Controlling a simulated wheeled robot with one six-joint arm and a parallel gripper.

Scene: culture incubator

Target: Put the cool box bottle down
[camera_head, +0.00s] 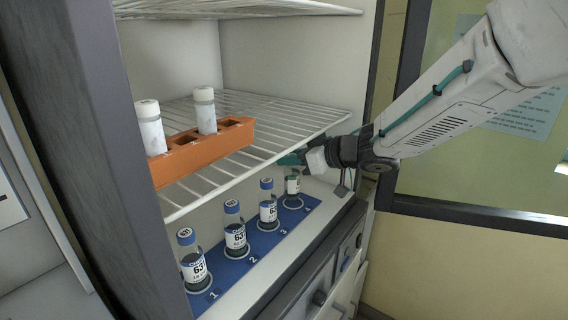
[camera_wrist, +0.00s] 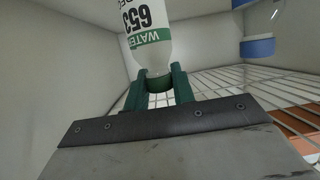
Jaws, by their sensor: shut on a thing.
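The cool box bottle (camera_head: 292,186) is clear with a white label, and the wrist view shows its green cap (camera_wrist: 158,83) and the words WATER and 653 upside down. My gripper (camera_head: 293,159) reaches in under the wire shelf from the right, its green fingers (camera_wrist: 158,92) shut on the cap. The bottle is upright over the far marked place of the blue mat (camera_head: 262,238), at the end of the row. Its base is at or very near the mat; I cannot tell if it touches.
Three blue-capped bottles (camera_head: 268,207) stand in a row on the mat, left of the held one. The wire shelf (camera_head: 275,127) lies close above my gripper and carries an orange rack (camera_head: 205,149) with two white-capped tubes. The incubator wall is close behind.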

